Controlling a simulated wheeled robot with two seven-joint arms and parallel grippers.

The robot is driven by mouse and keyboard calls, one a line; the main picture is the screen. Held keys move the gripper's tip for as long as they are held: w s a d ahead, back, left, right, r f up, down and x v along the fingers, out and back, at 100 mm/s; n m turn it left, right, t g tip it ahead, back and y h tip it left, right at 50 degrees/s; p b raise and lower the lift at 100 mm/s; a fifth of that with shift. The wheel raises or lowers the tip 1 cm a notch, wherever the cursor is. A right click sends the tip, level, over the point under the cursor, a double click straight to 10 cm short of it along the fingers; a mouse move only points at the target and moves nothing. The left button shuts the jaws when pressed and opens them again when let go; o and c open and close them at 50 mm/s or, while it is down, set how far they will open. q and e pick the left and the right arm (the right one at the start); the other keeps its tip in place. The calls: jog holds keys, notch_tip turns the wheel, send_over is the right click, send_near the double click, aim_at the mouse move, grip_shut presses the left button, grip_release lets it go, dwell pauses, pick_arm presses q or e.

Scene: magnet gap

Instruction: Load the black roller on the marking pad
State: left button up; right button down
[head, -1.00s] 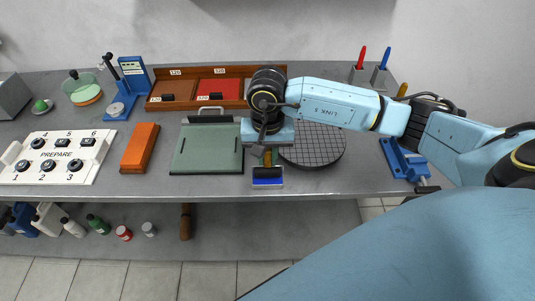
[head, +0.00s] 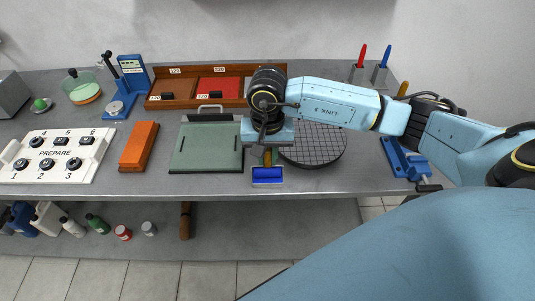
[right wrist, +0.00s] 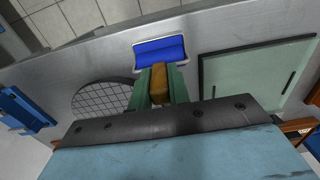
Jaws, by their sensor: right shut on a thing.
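My right gripper (head: 267,157) points down at the table's front edge. In the right wrist view its green fingers (right wrist: 159,88) are shut on the tan handle of the roller (right wrist: 160,80). The handle reaches to a small blue marking pad (head: 267,177) in a pale frame, which also shows in the right wrist view (right wrist: 160,49). No black shows at the handle's far end now; the surface there is all blue. I cannot clearly separate roller from pad, or tell how firmly they touch. My left gripper is not in view.
Left of the gripper lies a green plate (head: 206,157) with a dark rim. Behind the gripper is a round gridded plate (head: 322,147). An orange block (head: 139,146) and a white button panel (head: 55,171) stand further left. A blue fixture (head: 402,160) is at right.

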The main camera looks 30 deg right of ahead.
jog(key=shift+r+p, duration=1.75)
jog(key=shift+r, duration=1.75)
